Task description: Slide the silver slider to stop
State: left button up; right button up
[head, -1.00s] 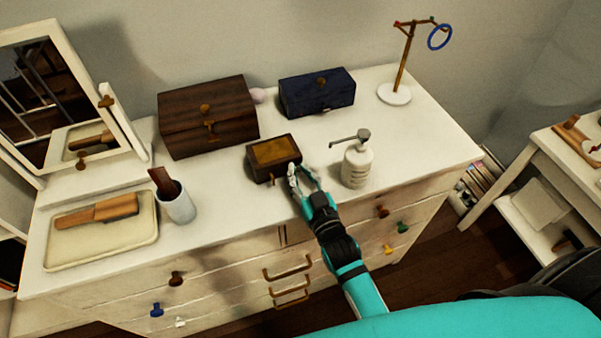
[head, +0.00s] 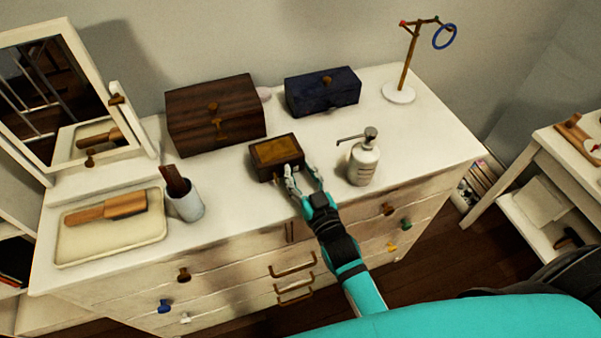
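A small dark brown box (head: 264,170) with a golden-brown top panel sits near the middle of the white dresser top. A silver slider cannot be made out in this view; part of the box's front right is hidden by my gripper. My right gripper (head: 302,171) is at the box's front right corner, fingers pointing at the box. Its fingers are apart with a gap between them, and nothing shows in it. Whether a finger touches the box cannot be told. My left gripper is not in view.
A white pump bottle (head: 363,162) stands close to the right of my gripper. Behind are a large wooden box (head: 216,110) and a dark blue box (head: 321,92). At left are a cup (head: 187,203), a tray (head: 140,231) and a mirror (head: 42,80). A ring stand (head: 399,93) is at back right.

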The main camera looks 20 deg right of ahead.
jog(key=shift+s, duration=0.1)
jog(key=s, duration=1.1)
jog(key=shift+s+d, duration=0.4)
jog(key=shift+d, duration=0.05)
